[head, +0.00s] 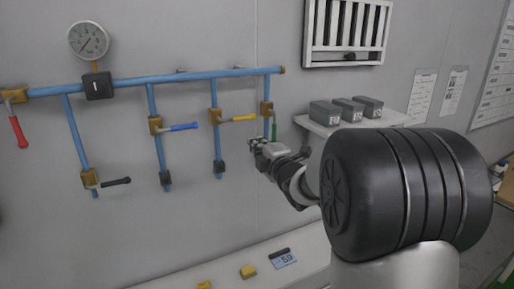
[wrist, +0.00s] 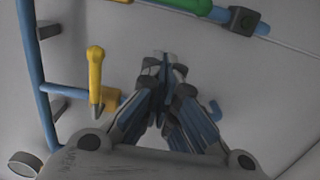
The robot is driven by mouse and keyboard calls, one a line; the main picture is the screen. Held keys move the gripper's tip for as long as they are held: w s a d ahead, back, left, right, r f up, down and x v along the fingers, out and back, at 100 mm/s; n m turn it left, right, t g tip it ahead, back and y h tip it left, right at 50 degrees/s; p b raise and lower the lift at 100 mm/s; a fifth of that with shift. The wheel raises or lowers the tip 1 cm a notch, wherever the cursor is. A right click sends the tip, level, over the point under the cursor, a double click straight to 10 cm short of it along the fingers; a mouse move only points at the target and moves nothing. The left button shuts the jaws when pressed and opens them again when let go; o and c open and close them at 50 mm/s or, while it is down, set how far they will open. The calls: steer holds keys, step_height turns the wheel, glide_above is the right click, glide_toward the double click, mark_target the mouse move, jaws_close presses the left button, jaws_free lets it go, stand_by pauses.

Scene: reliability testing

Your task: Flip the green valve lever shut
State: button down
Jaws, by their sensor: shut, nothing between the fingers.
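The green lever (head: 274,130) hangs down from the brass valve (head: 266,108) on the rightmost branch pipe, roughly in line with that pipe. In the wrist view part of the green lever (wrist: 218,12) shows at the top edge, lying along its blue pipe beside a black clamp. The rest of it is cut off. My gripper (head: 257,146) is shut and empty, just below and left of the lever in the head view. In the wrist view my gripper (wrist: 165,65) points at the wall, between the green and yellow levers. I cannot tell whether it touches anything.
The yellow lever (head: 238,119) sticks out sideways on the neighbouring branch; it also shows left of my fingers in the wrist view (wrist: 95,75). Blue (head: 182,127), black (head: 116,182) and red (head: 18,132) levers are further left. A shelf (head: 330,125) with grey boxes is at right.

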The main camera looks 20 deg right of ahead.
steer(key=d, duration=0.2)
steer(key=d+p, duration=0.1)
steer(key=shift+w+d, duration=0.25)
steer(key=shift+d, duration=0.15)
steer(key=shift+d+b, duration=0.1)
steer(key=shift+b, duration=0.2)
steer(key=shift+d+f+n+b, duration=0.15)
steer(key=shift+n+b, duration=0.25)
steer(key=shift+b, duration=0.2)
